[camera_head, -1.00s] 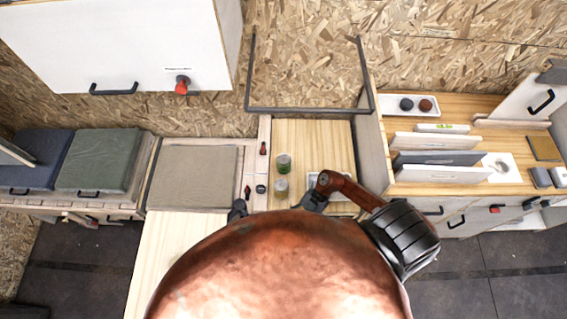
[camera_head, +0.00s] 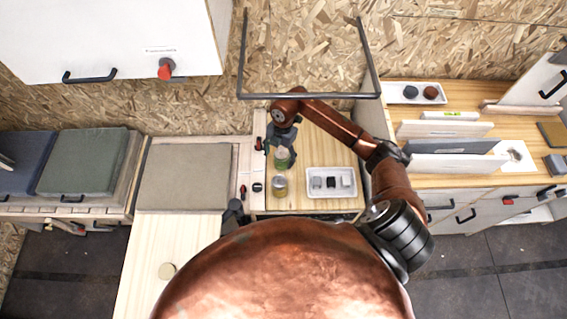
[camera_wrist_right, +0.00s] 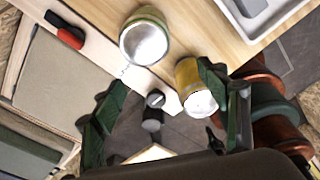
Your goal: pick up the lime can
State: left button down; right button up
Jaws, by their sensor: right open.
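The lime can (camera_head: 282,158) stands on the wooden counter, partly hidden by my right gripper (camera_head: 283,140) in the head view. In the right wrist view the lime can (camera_wrist_right: 145,40) is at the top, with a pale round top. My right gripper (camera_wrist_right: 168,100) is open there, its dark green fingers spread wide with nothing held. The lime can is beyond the fingertips. A yellow can (camera_wrist_right: 193,85) shows beside the right-hand finger; in the head view this can (camera_head: 280,187) stands nearer me than the lime one. My left gripper cannot be made out.
A white tray (camera_head: 313,191) with small blocks is right of the cans. A dark metal frame (camera_head: 310,96) is behind the counter.

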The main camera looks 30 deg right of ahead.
aim_at(281, 152)
jog(key=shift+w+d+f+m+h+b, duration=0.2)
jog(key=shift+w+d+h+b, duration=0.15)
jog(key=shift+w+d, duration=0.3)
jog(key=shift+w+d+f+m+h+b, duration=0.25)
jog(key=shift+w+d+h, duration=0.1)
jog(key=shift+w+d, duration=0.25)
jog(key=shift+d+f, duration=0.15)
jog(key=shift+d, duration=0.05)
jog(key=shift+f, duration=3.55)
pick_arm(q)
jog(key=f, duration=0.2)
jog(key=shift+s+f, duration=0.25)
jog(key=shift+f, duration=0.1)
pick_arm(e)
jog(key=shift+c, duration=0.4)
jog(key=c, duration=1.4)
jog(key=shift+c, duration=0.6)
jog(key=shift+r, duration=0.15)
